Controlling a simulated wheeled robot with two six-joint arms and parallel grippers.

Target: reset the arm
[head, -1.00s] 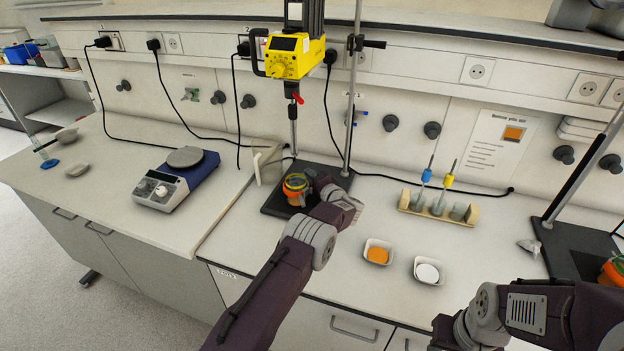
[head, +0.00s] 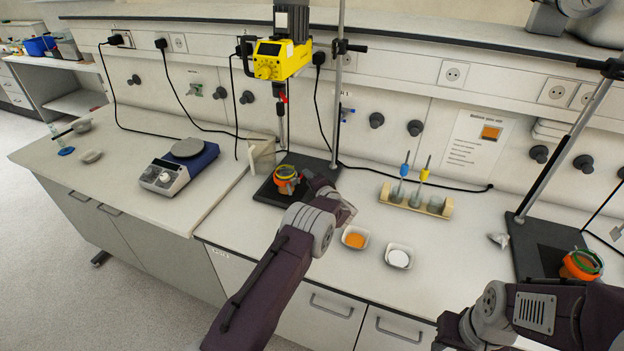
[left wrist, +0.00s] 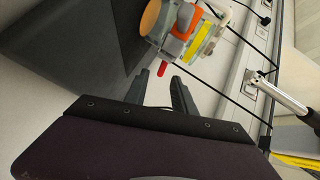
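My left arm reaches in from the lower left in the head view. Its gripper (head: 307,181) is just right of an orange jar with a green-yellow rim (head: 287,174), which stands on the dark stand base under the yellow stirrer. In the left wrist view the two dark fingers (left wrist: 160,83) are apart with nothing between them. A glass vessel with orange and yellow parts (left wrist: 197,38) is beyond their tips. Whether a finger touches the jar in the head view I cannot tell. My right arm shows at the lower right; its gripper is out of view.
The yellow stirrer (head: 281,60) hangs on its stand above the jar. A hotplate (head: 178,167) is to the left. Two white dishes (head: 355,237) (head: 399,257) and a tube rack (head: 415,201) are to the right. Another orange jar (head: 581,265) is at the far right.

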